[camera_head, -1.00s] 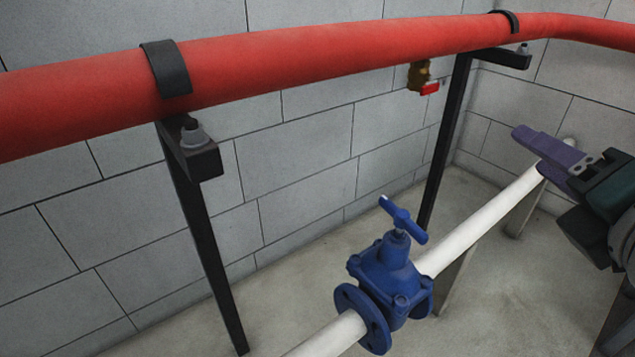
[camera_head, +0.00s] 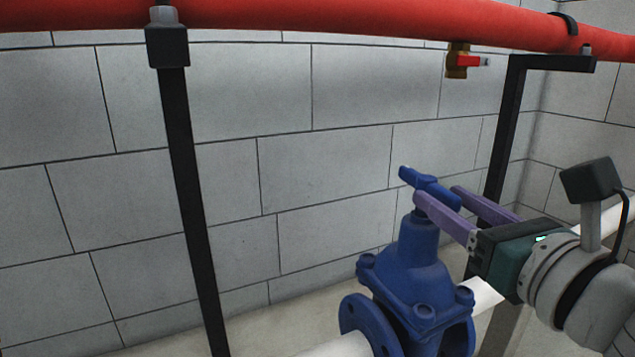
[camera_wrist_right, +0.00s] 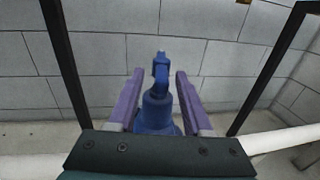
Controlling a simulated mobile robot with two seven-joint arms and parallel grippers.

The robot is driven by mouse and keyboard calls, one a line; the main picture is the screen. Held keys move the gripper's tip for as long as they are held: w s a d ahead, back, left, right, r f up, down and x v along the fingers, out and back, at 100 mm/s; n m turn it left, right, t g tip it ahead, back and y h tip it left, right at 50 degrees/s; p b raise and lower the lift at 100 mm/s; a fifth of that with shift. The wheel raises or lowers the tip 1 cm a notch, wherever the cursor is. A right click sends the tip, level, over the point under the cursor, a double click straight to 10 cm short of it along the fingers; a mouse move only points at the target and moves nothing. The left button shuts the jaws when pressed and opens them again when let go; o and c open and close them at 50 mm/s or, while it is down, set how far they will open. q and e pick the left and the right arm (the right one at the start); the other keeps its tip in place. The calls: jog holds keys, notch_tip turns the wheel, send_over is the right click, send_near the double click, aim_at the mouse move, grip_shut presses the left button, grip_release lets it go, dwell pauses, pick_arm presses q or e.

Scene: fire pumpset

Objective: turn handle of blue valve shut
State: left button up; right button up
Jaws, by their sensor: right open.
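The blue valve (camera_head: 408,272) stands upright on the white pipe, with its bar-shaped blue handle (camera_head: 430,186) on top. My right gripper (camera_head: 434,192) comes in from the right with its two purple fingers open, close to the handle. In the right wrist view the handle (camera_wrist_right: 160,68) and valve neck (camera_wrist_right: 158,105) show between the open fingers (camera_wrist_right: 160,75), with gaps on both sides. The handle lies at about the height of the fingertips, and I see no clear contact. My left gripper is not in view.
A red pipe (camera_head: 350,18) runs along the top on black supports (camera_head: 188,190). A small brass valve with a red lever (camera_head: 466,61) hangs under it. The white pipe (camera_head: 482,294) runs through the blue valve. A grey block wall (camera_head: 330,165) stands behind.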

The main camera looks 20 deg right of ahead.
aim_at(420, 174)
jog(key=w, duration=0.4)
jog(key=w+b, duration=0.1)
jog(key=w, duration=0.1)
jog(key=shift+w+d, duration=0.35)
jog(key=shift+d, duration=0.05)
grip_shut()
